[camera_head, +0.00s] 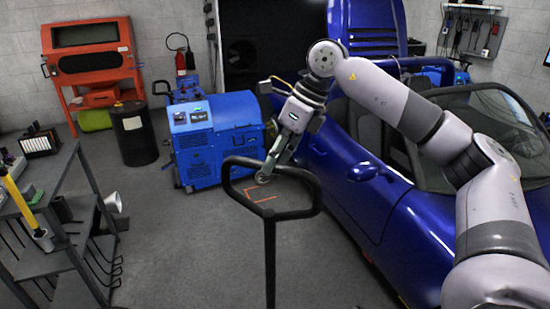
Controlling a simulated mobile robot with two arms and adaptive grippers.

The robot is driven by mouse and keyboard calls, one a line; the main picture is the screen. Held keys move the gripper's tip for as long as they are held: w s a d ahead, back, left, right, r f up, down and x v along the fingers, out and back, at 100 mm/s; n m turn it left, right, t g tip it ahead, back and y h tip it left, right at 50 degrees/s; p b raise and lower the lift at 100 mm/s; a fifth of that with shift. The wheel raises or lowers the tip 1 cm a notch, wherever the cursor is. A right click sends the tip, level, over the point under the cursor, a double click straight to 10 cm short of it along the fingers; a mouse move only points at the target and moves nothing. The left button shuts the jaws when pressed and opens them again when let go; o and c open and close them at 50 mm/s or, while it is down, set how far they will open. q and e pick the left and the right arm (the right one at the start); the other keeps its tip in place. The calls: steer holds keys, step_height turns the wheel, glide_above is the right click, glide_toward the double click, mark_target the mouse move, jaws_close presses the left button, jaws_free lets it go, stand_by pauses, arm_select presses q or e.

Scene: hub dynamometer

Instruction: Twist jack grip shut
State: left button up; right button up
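The jack grip (308,188) is a black loop handle on top of an upright black shaft, in the front middle of the head view. My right gripper (270,172) comes down from the upper right, with its fingertips at the far bar of the loop. One fingertip shows inside the loop's outline, just below that bar. I cannot tell whether the fingers touch the bar or how far apart they are. The jack's lower body is out of view. My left gripper is not in view.
A blue convertible car (375,205) stands close on the right, beneath my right arm. A blue machine (212,138) is behind the jack grip. A dark barrel (133,135) and an orange cabinet (95,62) stand farther back. A grey shelf (50,218) stands at left. Floor left of the jack is clear.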

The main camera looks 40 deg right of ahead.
steer(key=shift+f, duration=0.2)
jaws_close()
stand_by(0.4)
stand_by(0.4)
